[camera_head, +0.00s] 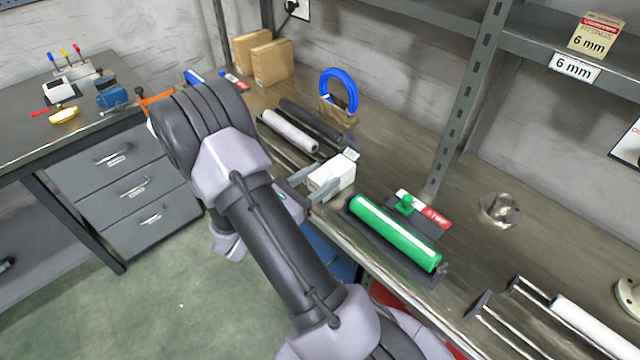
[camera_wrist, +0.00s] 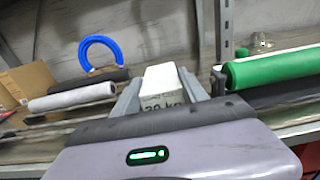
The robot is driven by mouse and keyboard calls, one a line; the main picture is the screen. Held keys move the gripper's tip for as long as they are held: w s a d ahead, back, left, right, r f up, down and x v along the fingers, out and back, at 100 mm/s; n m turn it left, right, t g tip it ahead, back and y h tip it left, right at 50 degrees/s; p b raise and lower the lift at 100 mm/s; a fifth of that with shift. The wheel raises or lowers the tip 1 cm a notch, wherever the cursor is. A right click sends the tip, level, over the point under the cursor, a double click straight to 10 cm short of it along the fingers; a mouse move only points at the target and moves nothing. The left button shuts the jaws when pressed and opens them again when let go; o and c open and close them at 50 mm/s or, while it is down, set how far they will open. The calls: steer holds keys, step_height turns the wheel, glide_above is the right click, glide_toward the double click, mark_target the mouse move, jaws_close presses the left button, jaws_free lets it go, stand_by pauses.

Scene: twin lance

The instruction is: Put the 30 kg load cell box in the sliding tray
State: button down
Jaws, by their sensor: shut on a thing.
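My gripper (camera_head: 308,186) is shut on a small white box (camera_head: 333,174) and holds it near the front edge of the shelf, left of the green cylinder. In the wrist view, the white box (camera_wrist: 163,84) sits between both fingers, and its dark print reads about "30 kg", partly cut off by my gripper. Dark rails with a white roller (camera_head: 290,131) lie just behind the box. A second set of rails with a white roller (camera_head: 592,328) is at the lower right. I cannot tell which of these, if any, is the sliding tray.
A green cylinder (camera_head: 395,232) lies on a dark base close to the right of the box. A blue ring (camera_head: 339,91) stands behind, near cardboard boxes (camera_head: 271,62). A shelf upright (camera_head: 468,95) rises behind the cylinder. A metal fitting (camera_head: 500,210) is farther right.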

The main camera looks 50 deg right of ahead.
steer(key=shift+f, duration=0.2)
steer(key=c, duration=0.6)
jaws_free()
steer(key=shift+r, duration=0.15)
